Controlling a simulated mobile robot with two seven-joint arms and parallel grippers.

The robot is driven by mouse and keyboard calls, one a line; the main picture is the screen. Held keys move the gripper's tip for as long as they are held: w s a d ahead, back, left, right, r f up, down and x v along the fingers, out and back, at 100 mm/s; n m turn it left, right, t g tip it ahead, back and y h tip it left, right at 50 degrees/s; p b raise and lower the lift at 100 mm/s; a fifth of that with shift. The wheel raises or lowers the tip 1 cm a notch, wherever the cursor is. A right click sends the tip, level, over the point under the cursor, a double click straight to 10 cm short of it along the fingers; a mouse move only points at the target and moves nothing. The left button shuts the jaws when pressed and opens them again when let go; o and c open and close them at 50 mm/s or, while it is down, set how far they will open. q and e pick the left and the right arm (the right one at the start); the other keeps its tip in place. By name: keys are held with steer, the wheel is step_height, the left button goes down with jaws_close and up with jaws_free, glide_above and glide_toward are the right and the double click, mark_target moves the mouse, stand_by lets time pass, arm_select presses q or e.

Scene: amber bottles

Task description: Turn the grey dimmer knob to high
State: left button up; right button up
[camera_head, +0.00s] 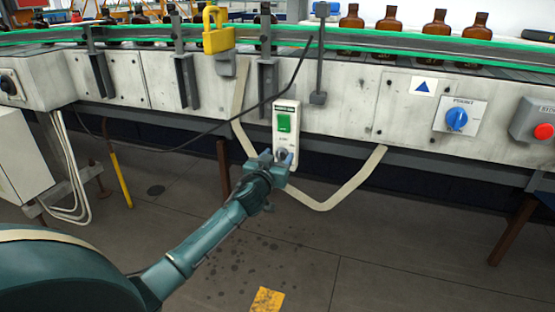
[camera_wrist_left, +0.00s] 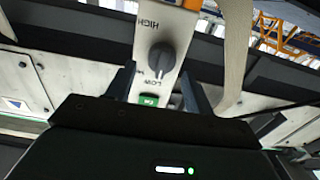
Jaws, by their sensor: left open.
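The grey dimmer knob (camera_wrist_left: 161,58) is on a white control panel (camera_head: 285,108) that hangs on the conveyor's front. In the left wrist view the panel appears upside down, with HIGH above the knob and LOW below it. A pale mark on the knob seems to face LOW, but it is small. My left gripper (camera_head: 277,156) is at the panel's lower part and partly hides the knob in the head view. It is open, with a finger on each side of the panel in the left wrist view (camera_wrist_left: 157,84). I cannot tell if it touches anything. My right gripper is not in view.
A green switch (camera_head: 284,122) is above the knob on the same panel. A blue rotary switch (camera_head: 456,118) and a red button (camera_head: 543,131) are to the right. A beige strap (camera_head: 352,183) hangs below the panel. Amber bottles (camera_head: 388,24) stand on the conveyor.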

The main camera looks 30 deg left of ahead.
arm_select(q)
steer(key=shift+w, duration=0.15)
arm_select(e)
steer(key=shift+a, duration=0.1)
arm_select(q)
steer(key=c, duration=1)
steer(key=shift+o, duration=0.2)
